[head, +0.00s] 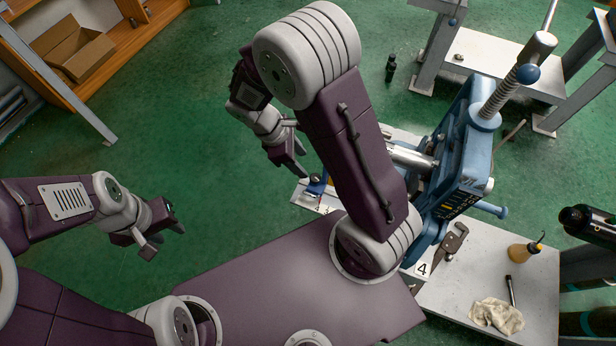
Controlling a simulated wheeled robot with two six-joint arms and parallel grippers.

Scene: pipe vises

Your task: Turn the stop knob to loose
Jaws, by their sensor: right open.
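A blue pipe vise (455,150) stands on a light bench top at right, with a long threaded steel screw and a blue-ended handle at its top. A steel pipe or bar (410,158) runs left from it behind my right arm. A small blue part (317,185), possibly the stop knob, sits at the bench's left end; I cannot read its setting. My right gripper (291,165) is open and empty, just left of and above this part in the picture, apparently apart from it. My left gripper (168,240) looks open and empty, far left over the floor.
A number 4 card (422,268), an amber bottle (525,252), a dark-handled tool (511,290) and a crumpled rag (497,315) are on the bench (450,300). A cardboard box (75,50) is on a shelf at upper left. The green floor at left is clear.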

